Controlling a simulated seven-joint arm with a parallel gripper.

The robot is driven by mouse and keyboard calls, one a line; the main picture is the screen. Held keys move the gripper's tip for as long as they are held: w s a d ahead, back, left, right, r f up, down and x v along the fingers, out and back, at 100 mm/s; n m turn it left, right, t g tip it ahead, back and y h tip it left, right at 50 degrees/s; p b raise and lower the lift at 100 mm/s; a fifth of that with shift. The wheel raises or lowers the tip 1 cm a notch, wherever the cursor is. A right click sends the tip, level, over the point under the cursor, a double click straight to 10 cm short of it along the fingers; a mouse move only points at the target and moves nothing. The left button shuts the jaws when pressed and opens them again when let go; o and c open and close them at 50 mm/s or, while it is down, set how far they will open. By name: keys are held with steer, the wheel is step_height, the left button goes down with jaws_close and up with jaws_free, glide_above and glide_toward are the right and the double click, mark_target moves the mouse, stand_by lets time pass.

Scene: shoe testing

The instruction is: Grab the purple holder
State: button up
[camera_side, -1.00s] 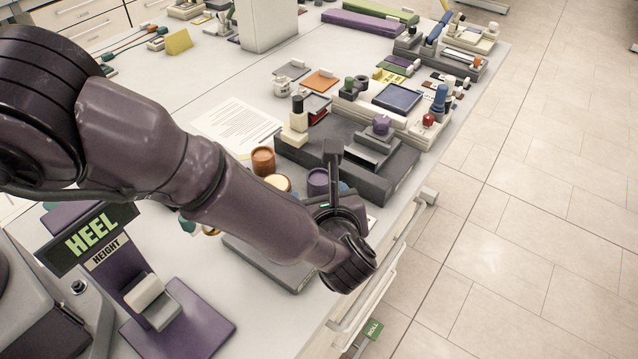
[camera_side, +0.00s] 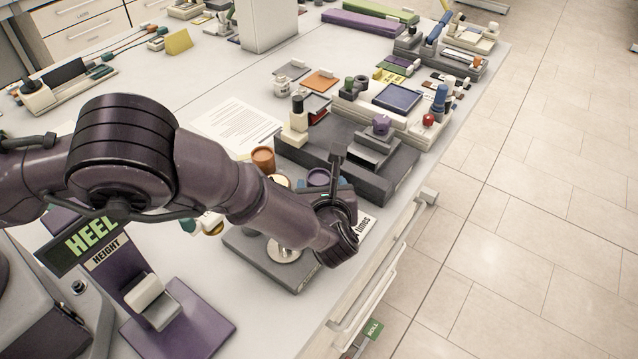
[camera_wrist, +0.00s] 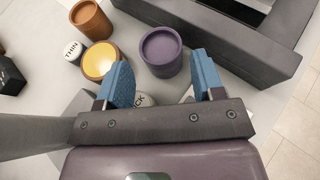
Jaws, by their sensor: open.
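The purple holder (camera_wrist: 161,50) is a round purple cup standing upright on the table. In the wrist view it lies just beyond my gripper (camera_wrist: 163,82), roughly between and ahead of the two blue fingertips. My gripper is open and nothing is between its fingers. In the side view the holder (camera_side: 318,178) is partly hidden behind my gripper and wrist. A cup with a yellow inside (camera_wrist: 100,62) stands left of it, close to the left finger. An orange-brown cup (camera_wrist: 91,20) stands farther left and back.
A dark grey machine block (camera_side: 375,182) stands right behind the holder. A grey plate with a metal disc (camera_side: 284,250) lies below my wrist. A purple heel-height stand (camera_side: 190,320) is at front left. A paper sheet (camera_side: 235,124) lies behind the cups. The table edge is at right.

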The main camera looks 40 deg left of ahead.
mark_target(317, 179)
steer(key=shift+x, duration=1.65)
steer(key=shift+s, duration=0.1)
steer(key=c, duration=0.7)
steer(key=shift+f, duration=0.1)
